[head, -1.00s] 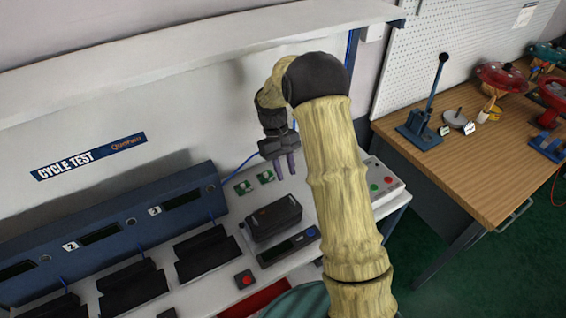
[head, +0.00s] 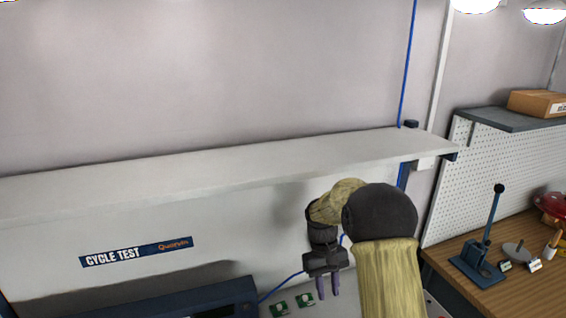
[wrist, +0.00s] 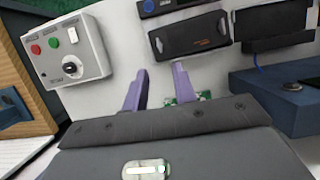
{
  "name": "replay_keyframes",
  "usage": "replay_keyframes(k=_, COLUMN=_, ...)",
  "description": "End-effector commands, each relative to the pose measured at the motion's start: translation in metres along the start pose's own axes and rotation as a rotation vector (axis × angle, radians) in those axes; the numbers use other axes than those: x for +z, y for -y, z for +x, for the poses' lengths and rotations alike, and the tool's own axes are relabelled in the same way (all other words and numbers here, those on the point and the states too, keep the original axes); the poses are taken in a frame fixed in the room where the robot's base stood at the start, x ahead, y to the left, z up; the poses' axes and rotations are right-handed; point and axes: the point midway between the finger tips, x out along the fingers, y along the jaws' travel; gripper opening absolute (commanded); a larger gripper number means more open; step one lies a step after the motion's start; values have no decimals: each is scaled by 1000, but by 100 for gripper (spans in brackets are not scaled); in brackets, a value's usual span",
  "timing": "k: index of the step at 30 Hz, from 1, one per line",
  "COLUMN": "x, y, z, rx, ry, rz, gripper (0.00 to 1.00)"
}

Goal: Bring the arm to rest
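My gripper (head: 328,287) hangs in front of the white back panel of the cycle test bench, fingers pointing down, above small green circuit boards. In the wrist view my gripper (wrist: 158,88) shows two purple fingers spread apart with a clear gap and nothing between them. The fingers appear above the bench top. My arm is bent, with its pale, wood-textured link rising from the bottom of the head view.
A long white shelf (head: 220,176) overhangs the bench. A grey control box (wrist: 68,50) with buttons and a black device (wrist: 190,34) lie on the bench. Right, a wooden table (head: 525,270) carries a blue lever press (head: 480,262). A cardboard box (head: 538,103) sits on a higher shelf.

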Motion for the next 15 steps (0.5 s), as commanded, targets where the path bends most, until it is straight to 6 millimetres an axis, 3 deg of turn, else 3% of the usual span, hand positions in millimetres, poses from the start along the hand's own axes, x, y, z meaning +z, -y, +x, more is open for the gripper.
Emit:
replay_keyframes(k=6, x=48, y=8, z=-8, rx=-1, ry=-150, rz=69, gripper=27)
replay_keyframes(k=15, x=121, y=22, z=-2, rx=-11, ry=-366, rz=189, gripper=27)
